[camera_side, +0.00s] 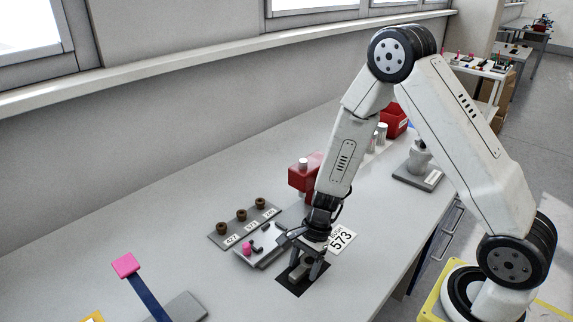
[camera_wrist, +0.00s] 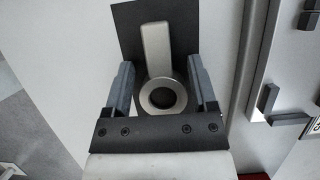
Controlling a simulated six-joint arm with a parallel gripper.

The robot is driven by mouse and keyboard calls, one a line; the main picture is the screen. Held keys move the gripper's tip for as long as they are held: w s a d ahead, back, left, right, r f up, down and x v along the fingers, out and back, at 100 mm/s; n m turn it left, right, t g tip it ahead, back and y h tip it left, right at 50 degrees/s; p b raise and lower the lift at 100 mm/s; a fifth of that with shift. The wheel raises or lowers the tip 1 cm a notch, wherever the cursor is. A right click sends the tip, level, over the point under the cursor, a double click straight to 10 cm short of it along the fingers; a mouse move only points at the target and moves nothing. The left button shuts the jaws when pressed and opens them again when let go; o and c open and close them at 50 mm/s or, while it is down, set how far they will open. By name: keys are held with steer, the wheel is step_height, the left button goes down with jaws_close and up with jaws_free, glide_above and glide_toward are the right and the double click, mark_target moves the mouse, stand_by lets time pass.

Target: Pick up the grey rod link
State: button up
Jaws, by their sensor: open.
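The grey rod link (camera_wrist: 156,50) lies on a dark square mat (camera_wrist: 185,22) on the bench. In the wrist view its flat bar points away and its ring end (camera_wrist: 162,97) is nearest my gripper. My gripper (camera_wrist: 160,75) is open, with one finger on each side of the link and gaps visible between fingers and link. In the side view my gripper (camera_side: 308,262) points down over the dark mat (camera_side: 302,279), and the fingers partly hide the link.
A grey fixture with a pink knob (camera_side: 248,247) stands close to the left of my gripper. Behind it is a plate with several brown rings (camera_side: 242,215). A "573" card (camera_side: 342,240) and a red block (camera_side: 303,176) are near.

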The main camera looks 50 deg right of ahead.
mark_target(304, 266)
stand_by(0.3)
jaws_close()
steer(key=shift+r, duration=0.15)
stand_by(0.3)
step_height(304, 266, up, 10)
stand_by(0.8)
stand_by(0.4)
